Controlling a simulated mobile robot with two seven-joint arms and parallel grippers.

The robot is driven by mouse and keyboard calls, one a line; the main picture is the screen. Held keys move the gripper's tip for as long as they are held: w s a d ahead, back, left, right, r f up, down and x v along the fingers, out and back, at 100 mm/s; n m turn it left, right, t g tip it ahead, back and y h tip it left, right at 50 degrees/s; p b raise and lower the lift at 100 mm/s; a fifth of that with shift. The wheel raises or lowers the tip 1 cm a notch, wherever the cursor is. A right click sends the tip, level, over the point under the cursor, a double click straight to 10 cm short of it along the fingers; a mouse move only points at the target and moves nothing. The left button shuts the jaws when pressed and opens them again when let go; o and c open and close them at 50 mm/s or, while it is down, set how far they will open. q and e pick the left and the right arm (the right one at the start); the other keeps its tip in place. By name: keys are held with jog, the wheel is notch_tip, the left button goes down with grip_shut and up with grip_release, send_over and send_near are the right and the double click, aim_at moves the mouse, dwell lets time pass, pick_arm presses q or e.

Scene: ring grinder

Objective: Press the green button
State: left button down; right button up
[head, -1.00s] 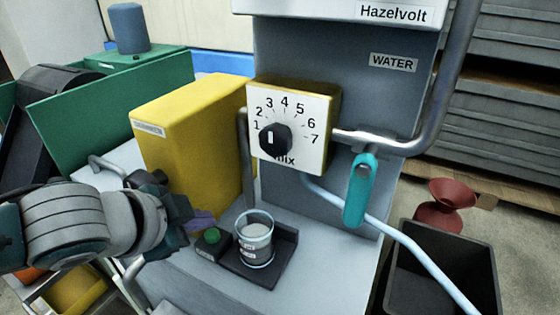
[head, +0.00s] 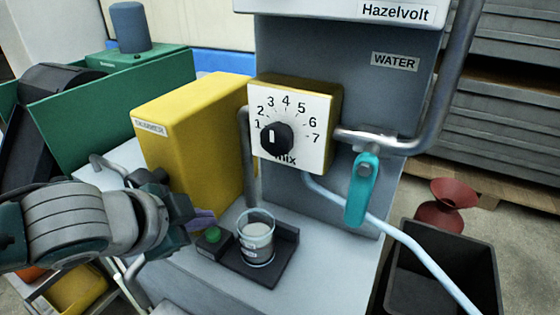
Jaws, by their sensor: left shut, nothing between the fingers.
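The green button (head: 213,234) sits on top of a small dark box (head: 215,246) on the grey machine ledge, left of a glass cup. My left gripper (head: 208,216) comes in from the left with its fingers shut and empty. In the picture its tips are just above and left of the button; whether they touch it I cannot tell, but a small gap seems to show. My right gripper is not in view.
A glass cup (head: 257,240) with grey contents stands on a dark tray (head: 281,262) right beside the button box. A yellow box (head: 190,130) rises behind my gripper. A dial panel (head: 293,125) and teal handle (head: 362,190) are above right.

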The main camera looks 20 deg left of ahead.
pick_arm(q)
jog(key=shift+f, duration=0.4)
jog(key=shift+f+b, duration=0.4)
jog(key=shift+f, duration=0.15)
dwell(0.5)
jog(key=shift+r+p, duration=0.95)
jog(key=shift+p, duration=0.15)
jog(key=shift+r, duration=0.1)
notch_tip(320, 180, up, 5)
jog(key=p, duration=0.5)
jog(key=shift+p, duration=0.3)
